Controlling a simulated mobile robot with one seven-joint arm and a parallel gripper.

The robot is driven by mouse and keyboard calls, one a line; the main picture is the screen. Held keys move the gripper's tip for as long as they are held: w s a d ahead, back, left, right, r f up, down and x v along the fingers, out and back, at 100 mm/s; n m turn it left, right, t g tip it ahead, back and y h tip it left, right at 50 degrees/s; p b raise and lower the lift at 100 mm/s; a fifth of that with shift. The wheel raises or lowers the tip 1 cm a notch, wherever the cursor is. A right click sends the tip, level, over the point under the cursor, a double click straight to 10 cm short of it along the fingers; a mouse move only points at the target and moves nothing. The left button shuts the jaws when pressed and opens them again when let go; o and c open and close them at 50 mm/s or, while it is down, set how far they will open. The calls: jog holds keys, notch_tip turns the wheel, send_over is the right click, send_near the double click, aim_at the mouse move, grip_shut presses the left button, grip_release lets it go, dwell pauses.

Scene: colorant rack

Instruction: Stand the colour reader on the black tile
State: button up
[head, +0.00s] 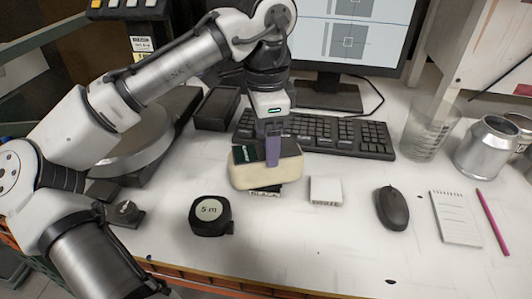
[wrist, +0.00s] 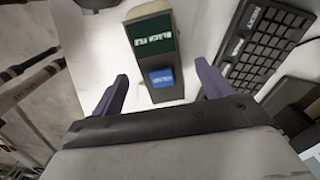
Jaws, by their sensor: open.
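The colour reader (head: 285,172) has a cream body and a dark top with a green screen. It stands upright over the black tile (head: 264,193), whose labelled front edge shows beneath it; the rest is hidden. In the wrist view the reader (wrist: 151,62) shows a green screen, apparently reading "BLACK TILE", and a blue patch. My gripper (head: 272,152) is just above and around the reader's top. In the wrist view my gripper (wrist: 161,72) has its purple fingers apart, one on each side of the reader, with gaps visible.
A white tile (head: 325,190) lies right of the reader, and a tape measure (head: 210,215) at front left. The keyboard (head: 340,137) is close behind. A mouse (head: 391,208), notepad (head: 455,217) and metal can (head: 485,148) stand further right. The front middle of the table is clear.

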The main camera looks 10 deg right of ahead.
notch_tip(320, 180, up, 7)
jog(key=shift+f, duration=0.15)
